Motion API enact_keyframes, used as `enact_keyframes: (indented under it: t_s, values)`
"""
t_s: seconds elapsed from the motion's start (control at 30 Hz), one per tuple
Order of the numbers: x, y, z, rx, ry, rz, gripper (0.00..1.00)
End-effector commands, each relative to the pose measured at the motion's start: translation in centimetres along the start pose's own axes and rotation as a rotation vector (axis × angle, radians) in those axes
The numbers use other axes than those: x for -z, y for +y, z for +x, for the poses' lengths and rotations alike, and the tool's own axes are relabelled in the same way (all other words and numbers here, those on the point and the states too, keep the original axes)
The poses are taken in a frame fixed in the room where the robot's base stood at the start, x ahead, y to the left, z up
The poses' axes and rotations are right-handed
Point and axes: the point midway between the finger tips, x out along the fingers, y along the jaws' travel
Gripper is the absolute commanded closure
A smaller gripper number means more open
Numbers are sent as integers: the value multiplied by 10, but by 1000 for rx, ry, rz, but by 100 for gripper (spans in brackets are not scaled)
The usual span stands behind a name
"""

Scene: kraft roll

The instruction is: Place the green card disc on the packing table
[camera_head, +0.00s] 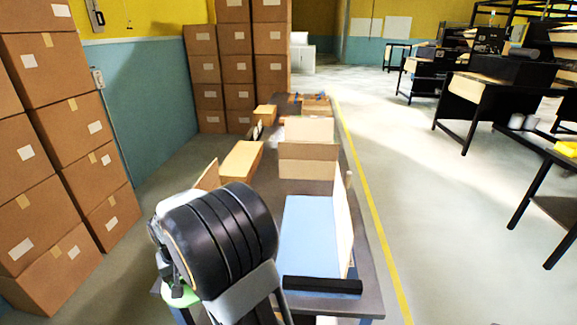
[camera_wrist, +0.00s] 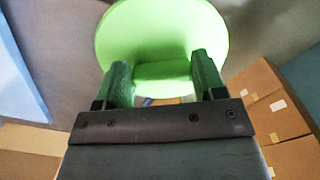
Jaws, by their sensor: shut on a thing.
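The green card disc (camera_wrist: 165,30) fills the upper middle of the wrist view. My gripper (camera_wrist: 160,75) is shut on it, with one finger on each side of a green block-like part below the round face. In the head view a bit of the green disc (camera_head: 180,297) shows at the lower left, under my dark arm, which hides most of it and the fingers. The packing table (camera_head: 371,292) is a long grey table running away from me. The disc appears over or beside its near left corner; I cannot tell which.
On the table are a blue panel (camera_head: 310,235) with an upright white board, a black bar (camera_head: 322,285) at the near edge, and open cardboard boxes (camera_head: 308,160) behind. Stacked cartons (camera_head: 60,150) stand at left.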

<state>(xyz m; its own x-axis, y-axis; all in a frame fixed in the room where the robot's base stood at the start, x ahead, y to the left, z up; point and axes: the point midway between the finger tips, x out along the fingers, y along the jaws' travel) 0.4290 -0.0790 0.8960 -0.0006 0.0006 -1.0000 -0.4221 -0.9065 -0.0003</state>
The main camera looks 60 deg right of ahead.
Motion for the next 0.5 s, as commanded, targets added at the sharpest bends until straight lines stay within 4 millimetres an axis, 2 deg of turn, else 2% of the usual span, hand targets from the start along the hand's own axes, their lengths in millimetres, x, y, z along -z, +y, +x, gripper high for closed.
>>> enact_keyframes:
  t_s: [0.03, 0.2, 0.33, 0.5]
  values:
    - [-4, 24, -9, 2, 8, 107, 62]
    - [-27, 82, -38, 1, 5, 416, 62]
    - [-43, 107, -52, 1, 4, 568, 62]
    - [-52, 118, -58, 0, -1, 647, 62]
